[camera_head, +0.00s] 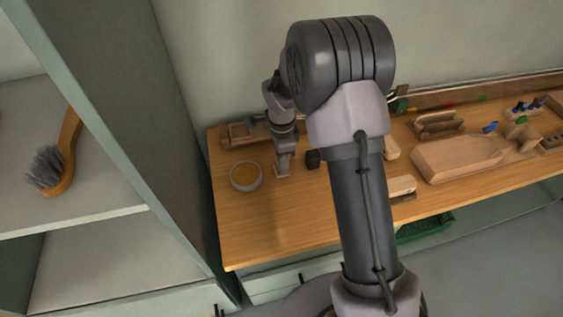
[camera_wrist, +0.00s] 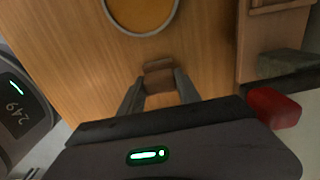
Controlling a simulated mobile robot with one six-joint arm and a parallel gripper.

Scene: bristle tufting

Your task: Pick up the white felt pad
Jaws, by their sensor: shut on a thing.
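My gripper (camera_head: 282,172) points down at the left part of the wooden bench, just right of a round dish. In the wrist view my gripper (camera_wrist: 158,90) has its two fingers closed on a small brownish, block-like piece (camera_wrist: 158,72). The piece looks brown in the shade, and I cannot tell whether it is the white felt pad. I also cannot tell whether it touches the bench. No clearly white felt pad shows elsewhere; pale pieces lie partly behind my arm, one of them a pale-topped block (camera_head: 402,186).
The round dish (camera_head: 246,176) with amber content stands close left of my gripper. A large wooden block (camera_head: 455,158) and small parts fill the right side. A shelf with a brush (camera_head: 55,165) stands left. The bench's front left is clear.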

